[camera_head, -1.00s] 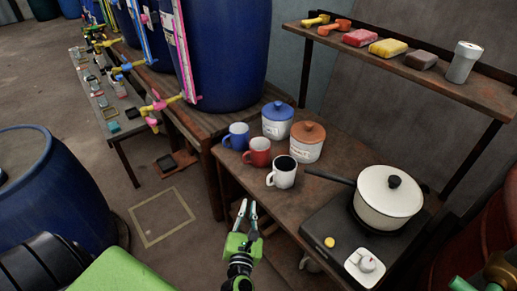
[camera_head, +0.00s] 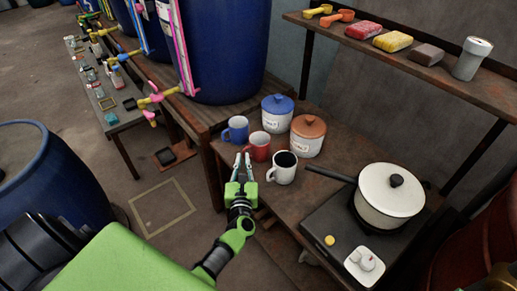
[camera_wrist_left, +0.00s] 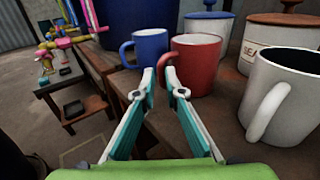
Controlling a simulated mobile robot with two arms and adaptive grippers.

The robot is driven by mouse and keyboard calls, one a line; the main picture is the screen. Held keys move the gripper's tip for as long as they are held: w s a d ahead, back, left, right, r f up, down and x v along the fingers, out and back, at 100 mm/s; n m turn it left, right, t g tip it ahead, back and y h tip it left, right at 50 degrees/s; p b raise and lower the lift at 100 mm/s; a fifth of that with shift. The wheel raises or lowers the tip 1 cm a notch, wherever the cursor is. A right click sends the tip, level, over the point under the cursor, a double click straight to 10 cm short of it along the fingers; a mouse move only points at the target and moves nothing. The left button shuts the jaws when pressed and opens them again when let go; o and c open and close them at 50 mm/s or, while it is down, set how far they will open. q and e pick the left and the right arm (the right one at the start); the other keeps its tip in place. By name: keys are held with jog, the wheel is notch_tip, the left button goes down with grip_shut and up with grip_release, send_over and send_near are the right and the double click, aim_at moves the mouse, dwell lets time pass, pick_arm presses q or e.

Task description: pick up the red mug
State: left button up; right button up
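The red mug (camera_head: 258,146) stands upright on the wooden table, between a blue mug (camera_head: 236,130) and a white mug (camera_head: 283,168). In the left wrist view the red mug (camera_wrist_left: 195,63) is just beyond the fingertips, with its handle pointing left toward them. My left gripper (camera_head: 243,160) is at the table's edge in front of the red mug. Its fingers are apart and nothing is between them in the left wrist view (camera_wrist_left: 166,82). I cannot tell whether a fingertip touches the handle. My right gripper is not in view.
A blue-lidded jar (camera_head: 277,112) and a brown-lidded jar (camera_head: 307,136) stand behind the mugs. A white pot (camera_head: 388,200) sits on a black hob to the right, its handle reaching toward the white mug. A shelf (camera_head: 420,75) runs above the table.

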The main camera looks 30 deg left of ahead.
aim_at(244, 153)
pick_arm(q)
jog(key=x, duration=0.3)
jog(key=shift+w+a+f, duration=0.1)
jog(key=shift+w, duration=0.15)
grip_shut()
